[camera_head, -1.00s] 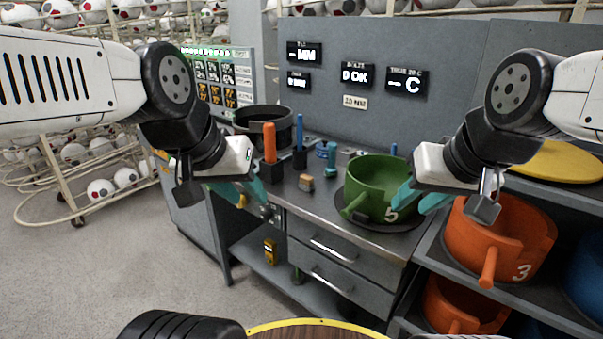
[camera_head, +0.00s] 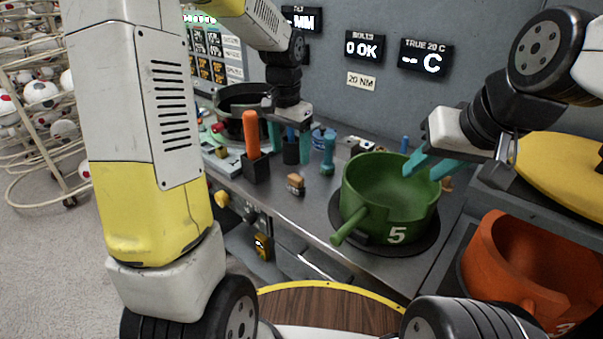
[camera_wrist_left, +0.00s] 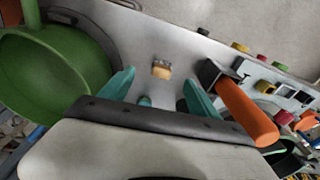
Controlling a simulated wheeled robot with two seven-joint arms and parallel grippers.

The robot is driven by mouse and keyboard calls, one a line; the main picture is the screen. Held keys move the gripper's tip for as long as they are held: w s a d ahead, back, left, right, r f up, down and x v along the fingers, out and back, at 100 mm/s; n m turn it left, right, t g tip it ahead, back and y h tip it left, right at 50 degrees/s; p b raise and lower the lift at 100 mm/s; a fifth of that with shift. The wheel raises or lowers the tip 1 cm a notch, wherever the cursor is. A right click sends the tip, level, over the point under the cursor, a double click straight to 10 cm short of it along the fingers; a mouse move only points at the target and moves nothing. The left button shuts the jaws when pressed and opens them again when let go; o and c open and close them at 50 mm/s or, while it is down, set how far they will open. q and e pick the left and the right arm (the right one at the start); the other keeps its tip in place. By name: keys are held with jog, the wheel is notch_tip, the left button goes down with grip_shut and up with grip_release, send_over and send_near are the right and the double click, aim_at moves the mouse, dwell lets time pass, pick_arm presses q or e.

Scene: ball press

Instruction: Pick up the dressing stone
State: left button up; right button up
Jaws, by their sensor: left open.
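The dressing stone appears to be the small tan and grey block (camera_head: 295,184) lying on the grey workbench (camera_head: 290,208), left of the green pot. It also shows in the left wrist view (camera_wrist_left: 160,70), beyond and between the fingertips. My left gripper (camera_head: 290,150) is open and empty, reaching over the bench behind the block, near the upright tools. Its teal fingers also show in the left wrist view (camera_wrist_left: 157,92), apart from the block. My right gripper (camera_head: 427,168) has its teal fingers apart at the rim of the green pot. Nothing shows between them.
The green pot (camera_head: 390,195) marked 5 stands right of the block. An orange-handled tool (camera_head: 251,135) stands upright in a dark holder to the left. A teal tool (camera_head: 328,155) stands behind the block. Bench surface around the block is clear.

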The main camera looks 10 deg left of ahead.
pick_arm(q)
jog(key=m+g, duration=0.1)
send_over(297, 176)
jog(key=f, duration=0.5)
jog(key=shift+s+d, duration=0.15)
jog(key=shift+s, duration=0.1)
jog(key=shift+f, duration=0.35)
jog(key=f, duration=0.7)
jog(key=shift+w+a+f, duration=0.2)
jog(key=shift+f, duration=0.1)
grip_shut()
